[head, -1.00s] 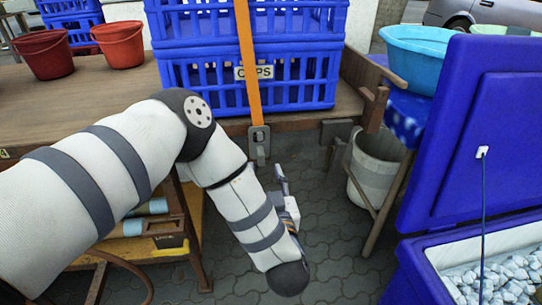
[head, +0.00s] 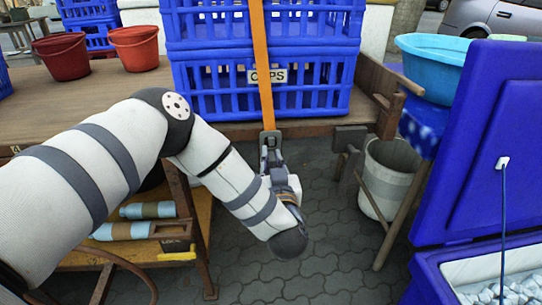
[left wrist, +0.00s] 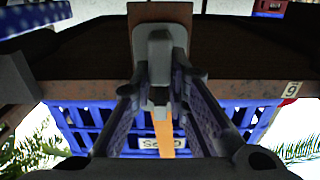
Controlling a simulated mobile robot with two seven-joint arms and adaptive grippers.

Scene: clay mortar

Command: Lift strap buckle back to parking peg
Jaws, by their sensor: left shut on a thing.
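An orange strap (head: 264,75) hangs down the front of the stacked blue crates and ends in a grey buckle (head: 270,139) at the table's front edge. My left gripper (head: 272,158) is shut on the buckle from below. In the left wrist view, the buckle (left wrist: 159,48) sits between the two fingers (left wrist: 160,82), with the strap (left wrist: 164,133) behind it. A grey block (head: 349,138) is fixed to the table edge to the right of the buckle; I cannot tell if it is the parking peg. My right gripper is out of view.
Blue crates (head: 215,92) with a label stand on the wooden table (head: 120,85), near two red buckets. A whitish bucket (head: 388,180) and wooden leg stand right of the strap. An open blue cooler (head: 470,150) fills the right side.

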